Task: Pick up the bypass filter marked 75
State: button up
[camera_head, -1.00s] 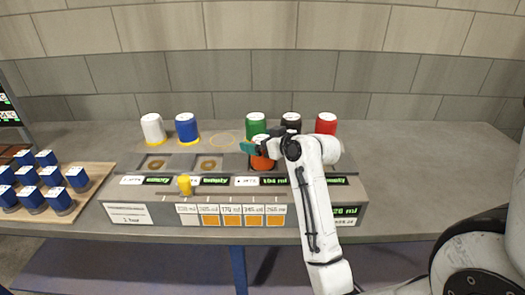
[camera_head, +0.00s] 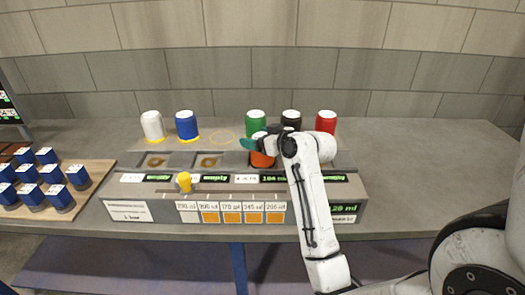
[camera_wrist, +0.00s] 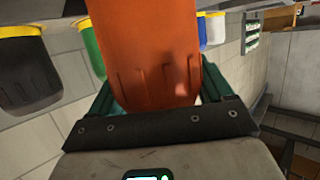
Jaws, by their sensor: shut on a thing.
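An orange filter with a white top (camera_head: 262,160) is at the third bay of the grey bench unit, in the middle of the head view. My gripper (camera_head: 260,146) is shut on it, with green fingers around its upper part. In the wrist view the orange filter (camera_wrist: 145,45) fills the space between the green fingers of my gripper (camera_wrist: 155,88). I cannot read a 75 on it in either view. Its lower end is partly hidden in the head view, so I cannot tell whether it touches the bay.
White (camera_head: 152,127), blue (camera_head: 187,127), green (camera_head: 256,124), black (camera_head: 291,121) and red (camera_head: 326,122) filters stand behind the bays. A yellow knob (camera_head: 184,182) is on the unit's front.

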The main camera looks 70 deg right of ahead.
jog(key=shift+c, duration=1.2)
jog(key=shift+r, duration=0.5)
notch_tip(320, 180, up, 2)
jog(key=shift+r+b, duration=0.1)
jog(key=shift+b, duration=0.4)
jog(key=s+r, duration=0.1)
jog(key=s+a+r, duration=0.1)
jog(key=r, duration=0.1)
jog(key=s+a+r, duration=0.1)
jog(key=s+r, duration=0.1)
jog(key=shift+r, duration=0.15)
jog(key=r+p+v, duration=0.1)
jog(key=p+v, duration=0.5)
jog(key=v, duration=0.4)
jog(key=shift+w+a+r, duration=0.25)
jog(key=shift+r, duration=0.15)
